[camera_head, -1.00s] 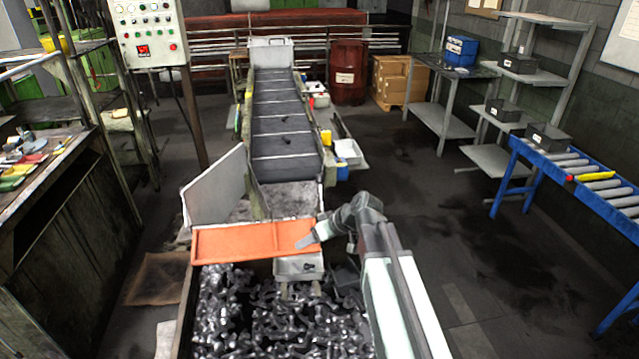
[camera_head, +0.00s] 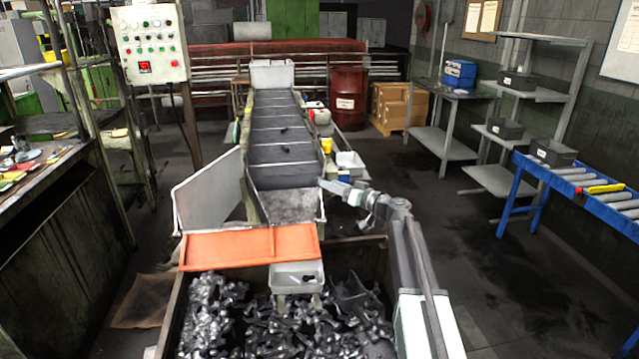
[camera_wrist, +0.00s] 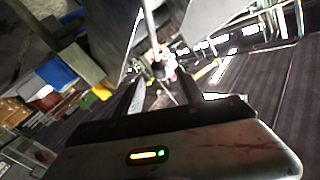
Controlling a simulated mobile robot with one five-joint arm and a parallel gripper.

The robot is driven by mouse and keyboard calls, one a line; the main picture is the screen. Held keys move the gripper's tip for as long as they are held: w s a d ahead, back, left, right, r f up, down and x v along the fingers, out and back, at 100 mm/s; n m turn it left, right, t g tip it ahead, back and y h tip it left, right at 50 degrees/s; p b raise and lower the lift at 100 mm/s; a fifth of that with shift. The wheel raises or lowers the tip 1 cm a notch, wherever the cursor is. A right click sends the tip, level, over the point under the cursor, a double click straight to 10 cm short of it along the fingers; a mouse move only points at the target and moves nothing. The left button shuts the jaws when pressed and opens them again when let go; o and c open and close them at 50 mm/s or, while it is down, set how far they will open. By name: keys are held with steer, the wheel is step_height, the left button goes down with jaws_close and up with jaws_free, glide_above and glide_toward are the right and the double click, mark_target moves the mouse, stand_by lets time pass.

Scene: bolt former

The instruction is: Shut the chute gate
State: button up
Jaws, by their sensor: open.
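The chute (camera_head: 290,208) slopes down at the lower end of the dark conveyor. An orange panel (camera_head: 250,246), apparently the chute gate, lies across the chute's end, above the bin of bolts. A grey plate (camera_head: 209,192) stands tilted at the chute's left side. My gripper (camera_head: 324,186) is at the chute's right edge, behind and right of the orange panel and apart from it. In the wrist view my gripper (camera_wrist: 162,96) is open, with nothing clearly held between its fingers. Whether it touches the chute's edge I cannot tell.
A bin of dark bolts (camera_head: 215,312) stands in front, with a small grey tray (camera_head: 297,276) above it. A white box (camera_head: 350,163) and a yellow cup (camera_head: 327,145) are beside the conveyor. A blue roller table (camera_head: 580,177) is at the right. Floor between is clear.

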mark_target(319, 180)
steer(key=x, duration=0.6)
steer(key=shift+w+f, duration=0.1)
steer(key=shift+c, duration=0.3)
jaws_close()
steer(key=shift+d, duration=0.1)
stand_by(0.8)
